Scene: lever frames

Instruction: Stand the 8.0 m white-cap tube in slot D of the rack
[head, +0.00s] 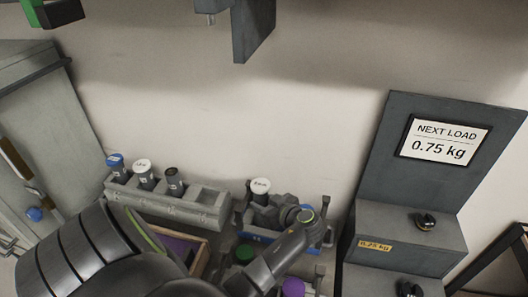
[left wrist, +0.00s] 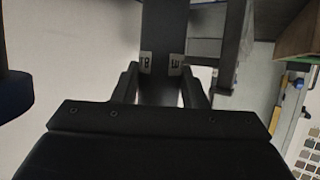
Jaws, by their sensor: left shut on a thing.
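A tube with a white cap (head: 260,186) stands roughly upright at my left gripper (head: 262,207), which appears shut around its body. The print on its cap is too small to read for sure. In the left wrist view, the gripper's fingers (left wrist: 163,90) close on a dark upright body with small white labels (left wrist: 146,62). The grey rack (head: 200,212) is left of the gripper. Blue-capped (head: 116,161), white-capped (head: 142,166) and black-capped (head: 173,177) tubes stand in it, and its right end looks empty. Slot letters are not readable. My right gripper is not in view.
A blue-sided holder (head: 250,237) is under and beside the gripper. Green (head: 244,252) and purple (head: 293,287) caps show lower down. A grey stepped unit with a "NEXT LOAD 0.75 kg" sign (head: 443,139) stands at the right. A grey cabinet (head: 45,130) is at the left.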

